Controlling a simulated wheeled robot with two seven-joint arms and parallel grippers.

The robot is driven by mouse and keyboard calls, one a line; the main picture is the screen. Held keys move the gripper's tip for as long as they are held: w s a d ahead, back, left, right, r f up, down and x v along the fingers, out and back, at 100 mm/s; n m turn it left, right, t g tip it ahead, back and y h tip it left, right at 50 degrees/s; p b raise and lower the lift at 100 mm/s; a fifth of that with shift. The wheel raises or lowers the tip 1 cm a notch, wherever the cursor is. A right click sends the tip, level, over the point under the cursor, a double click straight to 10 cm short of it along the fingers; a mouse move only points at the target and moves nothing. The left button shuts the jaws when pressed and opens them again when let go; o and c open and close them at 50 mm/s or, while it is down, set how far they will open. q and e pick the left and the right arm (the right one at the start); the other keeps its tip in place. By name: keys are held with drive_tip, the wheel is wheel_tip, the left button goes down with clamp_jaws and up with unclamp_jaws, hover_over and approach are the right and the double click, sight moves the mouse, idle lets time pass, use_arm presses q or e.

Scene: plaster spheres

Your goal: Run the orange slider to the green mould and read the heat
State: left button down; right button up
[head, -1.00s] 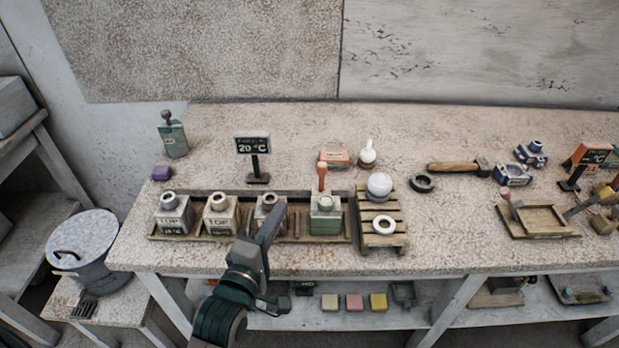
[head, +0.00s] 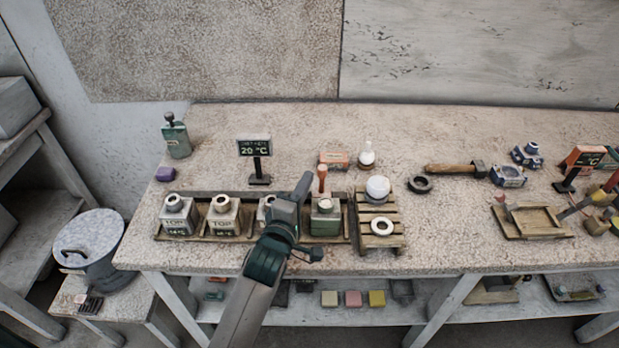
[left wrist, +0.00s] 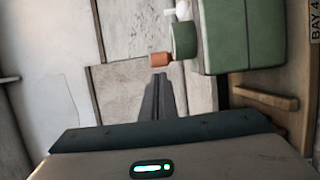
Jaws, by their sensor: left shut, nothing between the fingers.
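The orange slider (head: 322,176) stands upright behind the green mould (head: 325,222), at the right end of a wooden rack. Its orange end (left wrist: 160,59) shows in the left wrist view, beside the green mould (left wrist: 238,35). My left gripper (head: 304,186) is shut and empty, its tips just left of the slider in the picture. In the left wrist view the closed fingers (left wrist: 159,88) are close to the orange end; I cannot tell whether they touch. The black heat display (head: 254,147) behind the rack appears to read 20 °C.
Grey moulds (head: 178,215) stand left in the rack (head: 243,238); my arm partly hides one. A slatted stand (head: 381,206) with a white sphere (head: 377,187) and ring is close on the right. A mallet (head: 455,169) lies further right.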

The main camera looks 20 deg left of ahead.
use_arm(q)
drive_tip(key=shift+w+d, duration=0.35)
drive_tip(key=shift+d, duration=0.05)
drive_tip(key=shift+w+d+r, duration=0.1)
drive_tip(key=shift+w+d, duration=0.2)
drive_tip(key=shift+d, duration=0.4)
drive_tip(key=shift+w+a, duration=0.1)
drive_tip(key=shift+a, duration=0.05)
drive_tip(key=shift+p, duration=0.3)
